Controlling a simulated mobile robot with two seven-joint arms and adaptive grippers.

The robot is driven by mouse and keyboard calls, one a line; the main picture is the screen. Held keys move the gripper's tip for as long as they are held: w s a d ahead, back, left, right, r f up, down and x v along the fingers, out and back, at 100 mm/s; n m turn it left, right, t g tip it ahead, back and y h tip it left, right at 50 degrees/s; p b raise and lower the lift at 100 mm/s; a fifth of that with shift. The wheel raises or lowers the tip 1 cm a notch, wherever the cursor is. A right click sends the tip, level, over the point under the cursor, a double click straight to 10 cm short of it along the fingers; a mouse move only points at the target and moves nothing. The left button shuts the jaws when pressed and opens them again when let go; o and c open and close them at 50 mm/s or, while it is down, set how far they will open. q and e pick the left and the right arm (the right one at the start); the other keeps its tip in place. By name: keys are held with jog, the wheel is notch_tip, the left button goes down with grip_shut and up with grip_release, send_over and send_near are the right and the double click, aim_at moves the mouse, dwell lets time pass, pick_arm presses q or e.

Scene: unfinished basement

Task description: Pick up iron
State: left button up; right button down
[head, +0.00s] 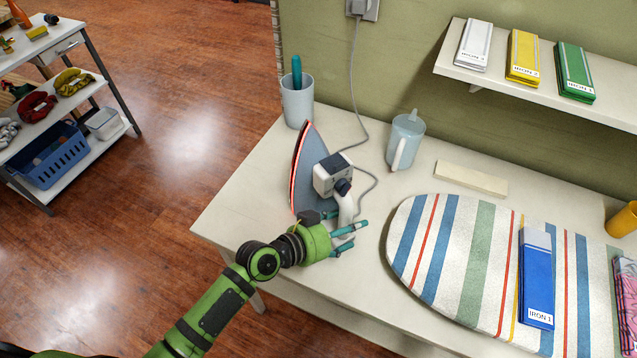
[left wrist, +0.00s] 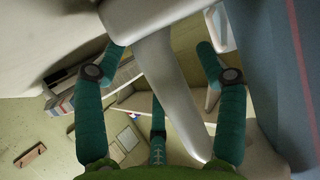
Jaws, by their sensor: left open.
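The iron (head: 330,178) stands on its heel near the left end of the pale table, with its dark soleplate and reddish edge facing left. Its white handle faces right and toward me. My left gripper (head: 348,232), green with teal fingers, is open beside the lower part of the handle. In the left wrist view, the white handle of the iron (left wrist: 168,85) passes between the spread fingers of my left gripper (left wrist: 162,50). I cannot tell whether any finger touches it. My right gripper is not in view.
A grey cord runs from the iron to a wall outlet (head: 362,8). A cup (head: 297,105) and a light blue jug (head: 404,142) stand behind it. The striped ironing board (head: 482,262) lies to the right, with a blue folded cloth (head: 537,278) on it. A wall shelf (head: 540,88) holds folded cloths.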

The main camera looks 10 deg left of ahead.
pick_arm(q)
grip_shut()
jog(key=shift+w+r, duration=0.25)
